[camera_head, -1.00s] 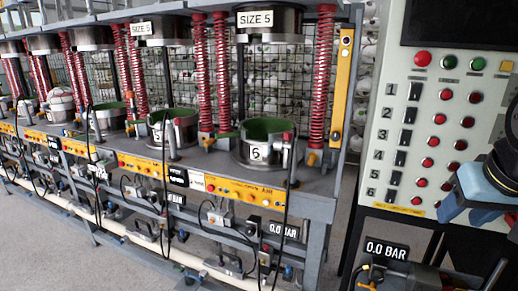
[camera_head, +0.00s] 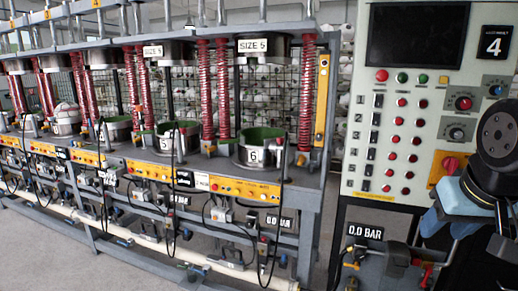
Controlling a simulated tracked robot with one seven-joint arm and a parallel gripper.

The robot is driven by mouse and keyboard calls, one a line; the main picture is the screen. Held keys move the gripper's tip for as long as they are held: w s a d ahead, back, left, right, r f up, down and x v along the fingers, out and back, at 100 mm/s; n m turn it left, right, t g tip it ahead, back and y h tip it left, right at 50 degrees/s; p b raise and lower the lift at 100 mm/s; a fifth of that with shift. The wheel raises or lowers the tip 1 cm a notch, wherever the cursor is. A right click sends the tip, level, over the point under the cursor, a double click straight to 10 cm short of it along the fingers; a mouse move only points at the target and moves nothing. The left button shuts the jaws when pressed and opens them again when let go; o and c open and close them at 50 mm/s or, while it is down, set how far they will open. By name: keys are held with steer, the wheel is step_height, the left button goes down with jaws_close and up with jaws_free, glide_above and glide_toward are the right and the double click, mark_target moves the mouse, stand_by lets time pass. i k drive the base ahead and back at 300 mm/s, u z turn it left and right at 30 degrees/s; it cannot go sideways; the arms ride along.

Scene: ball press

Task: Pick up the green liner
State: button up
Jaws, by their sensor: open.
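Green liners show inside the open metal moulds on the press bench. The clearest green liner (camera_head: 262,133) lines the rightmost mould (camera_head: 262,154), which has a white number label on its front. Another green liner (camera_head: 180,126) shows in the mould to its left (camera_head: 178,146). Further left, a third mould (camera_head: 118,130) shows a little green at its rim. My gripper's fingers are not in view; only a black and blue part of my arm shows at the right edge, well right of the moulds.
Red springs (camera_head: 307,92) and upper press heads (camera_head: 265,53) stand around and above the moulds. Cables hang in front of the bench. A control panel (camera_head: 420,170) with a dark screen (camera_head: 416,35) stands right of the press. Grey floor (camera_head: 50,245) is free in front at left.

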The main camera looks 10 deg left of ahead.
mark_target(256, 137)
steer(key=u, duration=0.75)
steer(key=i, duration=1.15)
steer(key=z, duration=2.6)
steer(key=k, duration=1.15)
steer(key=z, duration=0.05)
